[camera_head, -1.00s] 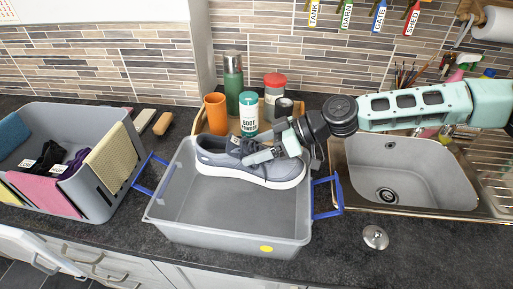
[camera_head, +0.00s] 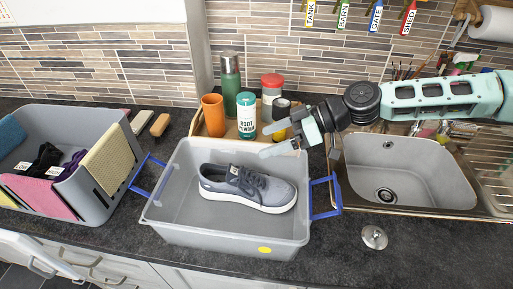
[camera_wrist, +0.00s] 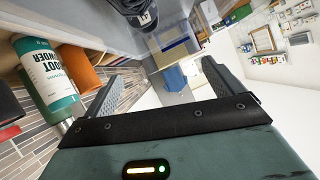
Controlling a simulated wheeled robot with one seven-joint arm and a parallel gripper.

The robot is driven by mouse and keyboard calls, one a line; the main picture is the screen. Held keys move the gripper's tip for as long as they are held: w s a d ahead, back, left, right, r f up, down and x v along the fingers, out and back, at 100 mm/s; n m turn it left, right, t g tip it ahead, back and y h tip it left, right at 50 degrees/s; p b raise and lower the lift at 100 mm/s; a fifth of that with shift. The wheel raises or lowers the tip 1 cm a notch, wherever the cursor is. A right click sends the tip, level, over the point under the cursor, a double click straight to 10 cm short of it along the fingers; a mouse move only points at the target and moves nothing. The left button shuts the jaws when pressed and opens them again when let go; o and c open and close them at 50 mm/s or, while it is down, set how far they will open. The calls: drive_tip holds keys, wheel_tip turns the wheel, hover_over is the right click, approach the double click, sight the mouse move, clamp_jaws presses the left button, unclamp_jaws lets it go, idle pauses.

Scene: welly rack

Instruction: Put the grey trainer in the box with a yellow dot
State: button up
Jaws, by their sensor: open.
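The grey trainer (camera_head: 248,188) has dark laces and a white sole. It lies upright inside the grey box (camera_head: 205,236), which has a yellow dot (camera_head: 265,250) on its front wall and blue handles at its ends. Part of the trainer also shows at the top of the wrist view (camera_wrist: 140,12). My gripper (camera_head: 283,144) is open and empty above the back right rim of the box, apart from the trainer. Its two fingers show spread in the wrist view (camera_wrist: 160,90).
A wooden tray behind the box holds an orange cup (camera_head: 213,115), a green flask (camera_head: 230,84) and a boot powder tub (camera_head: 246,116). A second grey crate (camera_head: 98,203) with cloths stands left. The sink (camera_head: 425,175) is right, with its plug (camera_head: 374,237) on the counter.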

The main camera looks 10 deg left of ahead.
drive_tip(key=b+v, duration=0.1)
drive_tip(key=v, duration=0.6)
drive_tip(key=shift+b, duration=0.4)
